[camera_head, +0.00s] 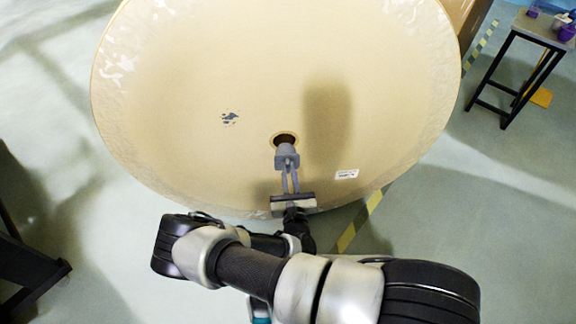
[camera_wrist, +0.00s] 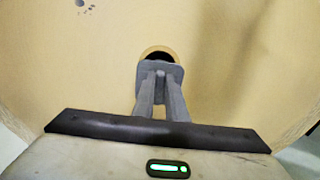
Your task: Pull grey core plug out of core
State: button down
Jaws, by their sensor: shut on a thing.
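The kraft roll (camera_head: 200,80) is a big tan disc with its end face towards me, and it fills much of the head view. Its core (camera_head: 284,138) is a dark round hole with a pale ring, low on the face. The grey core plug (camera_head: 286,151) is in front of the lower part of the hole. My gripper (camera_head: 289,165) is shut on the plug. In the wrist view the plug (camera_wrist: 159,68) covers the lower part of the core (camera_wrist: 157,52), and dark opening shows above it. I cannot tell whether the plug's hidden far end is clear of the core.
A white label (camera_head: 347,174) and a dark blue mark (camera_head: 230,118) are on the roll's face. A small table (camera_head: 540,27) with purple items stands at the far right. A dark stand (camera_head: 25,268) is at the lower left. Open floor lies on both sides.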

jog(key=shift+s+d+p, duration=0.2)
jog(key=shift+s+p, duration=0.2)
jog(key=shift+s, duration=0.8)
jog(key=shift+s+d+p, duration=0.15)
jog(key=shift+s+p, duration=0.25)
jog(key=shift+s, duration=0.8)
